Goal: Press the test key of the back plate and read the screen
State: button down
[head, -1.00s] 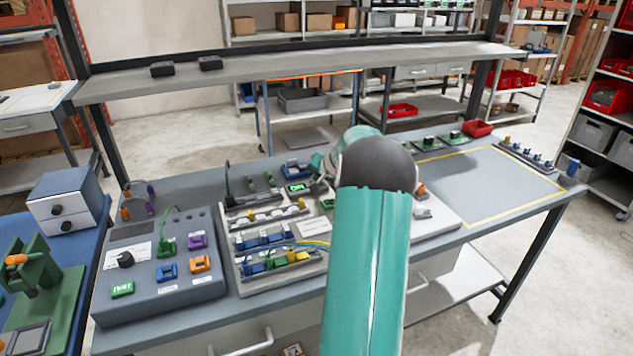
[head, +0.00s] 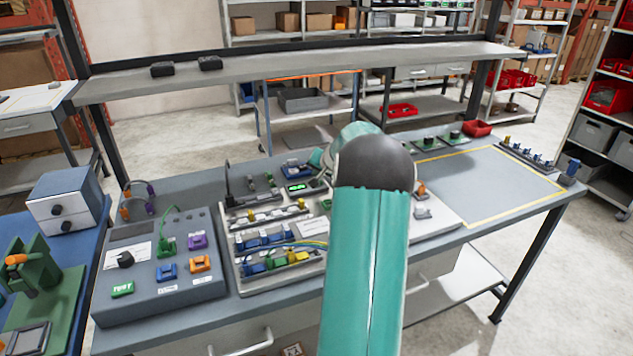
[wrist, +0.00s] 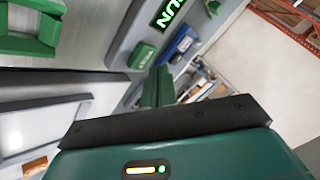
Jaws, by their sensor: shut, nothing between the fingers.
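The back plate's small screen (head: 299,187) is lit green at the rear of the workbench. In the head view its marks are too small to read surely. In the wrist view the screen (wrist: 168,12) shows green letters ending in "UN", cut off by the top edge. A green key (wrist: 141,55) is beside it on the grey plate. My gripper (wrist: 160,72) is shut and empty, its fingertips close to this key; I cannot tell whether they touch. The head view hides the fingers behind my arm.
A blue block (wrist: 180,46) is close to the fingertips. A grey console (head: 160,270) with coloured blocks stands left, and a front tray (head: 285,288) holds connectors. The yellow-outlined area (head: 495,185) at right is clear. A shelf (head: 300,65) spans above the bench.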

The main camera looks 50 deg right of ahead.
jog(key=shift+r, duration=2.5)
jog(key=shift+a, duration=0.1)
